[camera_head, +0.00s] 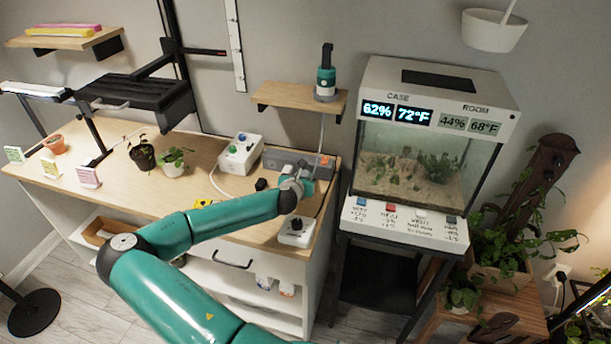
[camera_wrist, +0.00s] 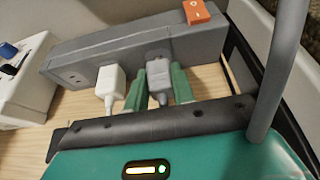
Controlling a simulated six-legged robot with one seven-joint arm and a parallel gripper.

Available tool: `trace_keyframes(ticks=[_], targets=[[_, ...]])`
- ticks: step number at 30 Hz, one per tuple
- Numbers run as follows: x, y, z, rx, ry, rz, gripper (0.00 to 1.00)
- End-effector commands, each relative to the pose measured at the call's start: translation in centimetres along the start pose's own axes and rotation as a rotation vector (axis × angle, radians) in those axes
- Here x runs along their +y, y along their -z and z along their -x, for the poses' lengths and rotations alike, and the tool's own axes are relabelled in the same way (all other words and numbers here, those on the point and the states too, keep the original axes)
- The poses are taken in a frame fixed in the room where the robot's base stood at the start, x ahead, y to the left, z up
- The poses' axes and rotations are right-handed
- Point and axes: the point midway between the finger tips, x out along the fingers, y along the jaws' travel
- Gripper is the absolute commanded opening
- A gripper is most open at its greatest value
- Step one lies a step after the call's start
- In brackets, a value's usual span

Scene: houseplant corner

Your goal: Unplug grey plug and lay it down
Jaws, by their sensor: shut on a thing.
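The grey plug (camera_wrist: 158,78) shows in the wrist view between the two green fingers of my gripper (camera_wrist: 159,88), which is shut on it. The plug is at the front face of the grey power strip (camera_wrist: 80,58); I cannot tell whether its prongs are fully seated. A white plug (camera_wrist: 111,85) sits in the strip just left of my gripper. In the head view my gripper (camera_head: 304,180) is at the strip (camera_head: 285,158) near the bench's right end, and my arm hides the grey plug there.
The strip has an orange switch (camera_wrist: 196,10). A white control box (camera_head: 240,154) stands to the left, and a white device with a black knob (camera_head: 296,231) stands at the bench's front right. The glass case (camera_head: 410,165) is right of the bench. Small potted plants (camera_head: 172,160) stand further left.

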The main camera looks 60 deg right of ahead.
Motion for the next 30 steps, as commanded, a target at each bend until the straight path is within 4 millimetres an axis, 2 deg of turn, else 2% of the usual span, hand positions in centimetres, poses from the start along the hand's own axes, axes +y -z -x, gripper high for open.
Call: trace_keyframes(ticks=[30], targets=[[0.0,1.4,3.4,-0.001,0.001,0.000,0.00]])
